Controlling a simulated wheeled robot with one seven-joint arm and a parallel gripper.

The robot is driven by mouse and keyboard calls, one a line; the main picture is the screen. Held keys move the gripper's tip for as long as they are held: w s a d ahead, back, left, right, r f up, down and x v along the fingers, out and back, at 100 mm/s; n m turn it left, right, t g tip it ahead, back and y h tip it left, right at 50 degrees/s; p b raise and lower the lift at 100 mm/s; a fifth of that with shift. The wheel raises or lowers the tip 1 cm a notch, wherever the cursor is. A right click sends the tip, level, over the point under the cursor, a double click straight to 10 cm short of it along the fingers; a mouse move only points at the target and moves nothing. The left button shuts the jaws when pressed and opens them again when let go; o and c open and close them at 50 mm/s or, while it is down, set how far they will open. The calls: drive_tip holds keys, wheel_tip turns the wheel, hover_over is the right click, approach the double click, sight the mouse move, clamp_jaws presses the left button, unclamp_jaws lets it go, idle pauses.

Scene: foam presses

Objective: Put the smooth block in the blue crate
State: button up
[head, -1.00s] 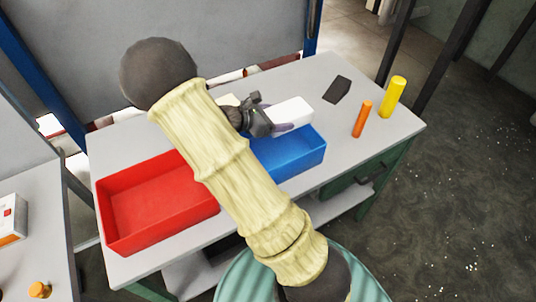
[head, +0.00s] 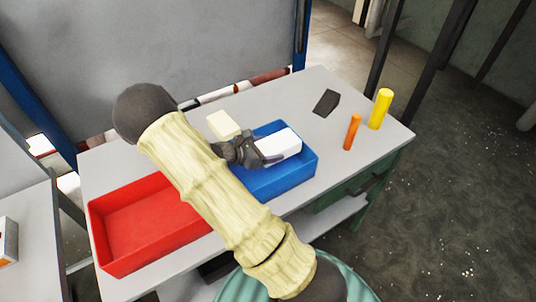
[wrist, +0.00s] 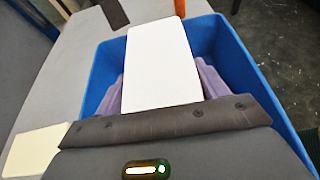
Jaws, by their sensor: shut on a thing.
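A white smooth-looking block (head: 279,147) is held in my gripper (head: 268,155) over the blue crate (head: 290,180). In the wrist view the white block (wrist: 162,65) lies between the two purple fingers (wrist: 207,78), with the blue crate (wrist: 236,52) around and below it. The crate's floor is mostly hidden by the block and gripper. I cannot tell whether the block is below the crate's rim. A cream block (head: 223,124) lies on the table behind the blue crate; it also shows in the wrist view (wrist: 34,150).
A red crate (head: 140,222) stands left of the blue one, partly behind my arm. A dark block (head: 326,102), an orange cylinder (head: 352,131) and a yellow cylinder (head: 380,108) are on the grey table to the right. The table's right front corner is clear.

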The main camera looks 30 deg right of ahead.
wheel_tip(320, 180, down, 3)
drive_tip(key=shift+f, duration=0.65)
drive_tip(key=shift+s, duration=0.1)
drive_tip(key=o, duration=1)
drive_tip(key=shift+f, duration=0.1)
drive_tip(key=shift+c, duration=0.2)
